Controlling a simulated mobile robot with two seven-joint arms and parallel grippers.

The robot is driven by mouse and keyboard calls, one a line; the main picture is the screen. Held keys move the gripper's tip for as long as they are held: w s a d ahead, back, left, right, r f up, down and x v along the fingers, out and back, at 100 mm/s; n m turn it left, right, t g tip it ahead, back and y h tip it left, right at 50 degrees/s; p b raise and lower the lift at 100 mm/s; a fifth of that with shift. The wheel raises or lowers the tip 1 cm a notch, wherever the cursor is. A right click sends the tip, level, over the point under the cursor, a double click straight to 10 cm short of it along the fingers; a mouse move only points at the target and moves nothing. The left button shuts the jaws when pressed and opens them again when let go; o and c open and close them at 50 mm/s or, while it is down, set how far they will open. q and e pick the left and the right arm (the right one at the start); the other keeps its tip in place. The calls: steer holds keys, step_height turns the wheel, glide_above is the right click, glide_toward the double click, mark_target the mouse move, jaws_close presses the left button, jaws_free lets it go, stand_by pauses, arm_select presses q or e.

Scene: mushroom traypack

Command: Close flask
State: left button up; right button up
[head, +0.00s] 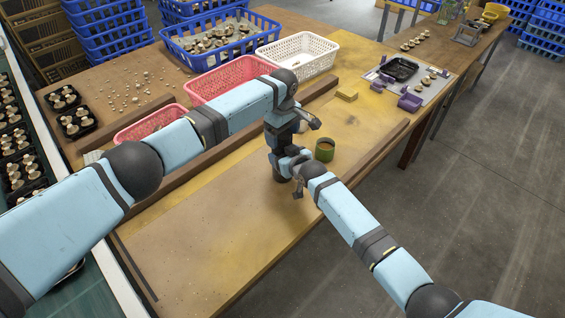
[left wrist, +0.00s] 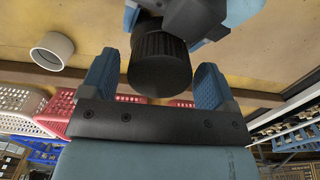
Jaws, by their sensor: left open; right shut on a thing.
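A black ribbed cap (left wrist: 158,65), which seems to be the top of the flask, lies between the open fingers of my left gripper (left wrist: 154,78) in the left wrist view. A gap shows on each side of it. In the head view my left gripper (head: 281,140) points down over the table, close to my right gripper (head: 290,168). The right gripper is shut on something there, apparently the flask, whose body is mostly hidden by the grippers. A green cup (head: 324,150) stands upright on the table just right of them. It also shows in the left wrist view (left wrist: 52,50).
A wooden bar (head: 205,147) runs along the table behind the grippers. Red baskets (head: 228,82) and a white basket (head: 300,52) stand beyond it. A yellow block (head: 347,94) and a board with a black tray (head: 399,69) lie farther right. The near table is clear.

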arm_select(q)
steer(key=shift+f, duration=0.35)
steer(key=c, duration=0.9)
steer(key=m, duration=0.6)
steer(key=shift+m, duration=0.4)
steer(key=shift+c, duration=0.2)
steer(key=o, duration=1)
